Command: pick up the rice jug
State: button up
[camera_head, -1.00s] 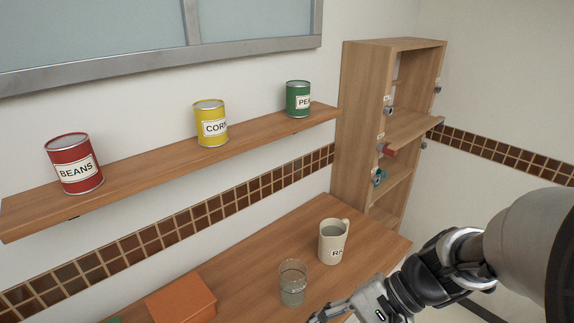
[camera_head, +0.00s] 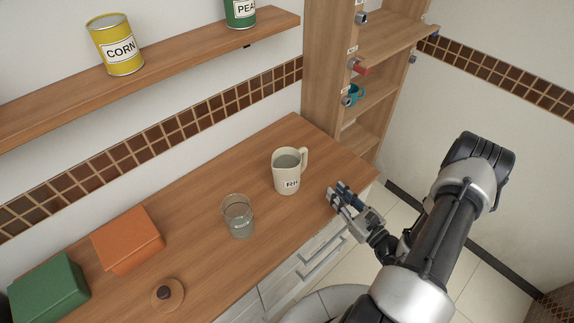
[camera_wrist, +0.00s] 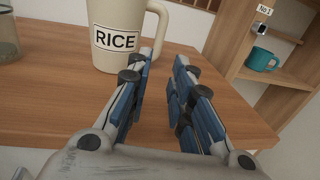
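The rice jug (camera_head: 286,173) is cream, with a handle on its right and a label, and stands upright on the wooden counter. In the wrist view the jug (camera_wrist: 113,55) shows its full RICE label, its handle to the right; its top is cut off by the frame. My gripper (camera_head: 338,192) is at the counter's front edge, right of and a little nearer than the jug, not touching it. In the wrist view my gripper (camera_wrist: 165,62) has its two blue-padded fingers apart, with nothing between them; the jug stands beyond the left finger.
A clear glass (camera_head: 238,216) stands left of the jug. Further left are an orange box (camera_head: 127,240), a green box (camera_head: 48,288) and a round wooden lid (camera_head: 167,294). A shelf unit (camera_head: 330,60) with a teal mug (camera_head: 354,95) rises behind right.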

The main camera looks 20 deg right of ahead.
aim_at(306, 162)
jog(key=w, duration=0.4)
jog(key=w+a+b, duration=0.1)
jog(key=w, duration=0.3)
jog(key=w+a+b, duration=0.1)
jog(key=w, duration=0.2)
jog(key=shift+w+a+f, duration=0.15)
jog(key=shift+w+a, duration=0.05)
jog(key=shift+w, duration=0.2)
jog(key=w, duration=0.3)
jog(key=w+a+b, duration=0.1)
jog(key=shift+w+f, duration=0.25)
jog(key=shift+w, duration=0.3)
jog(key=shift+c, duration=0.5)
grip_shut()
jog(key=shift+r, duration=0.1)
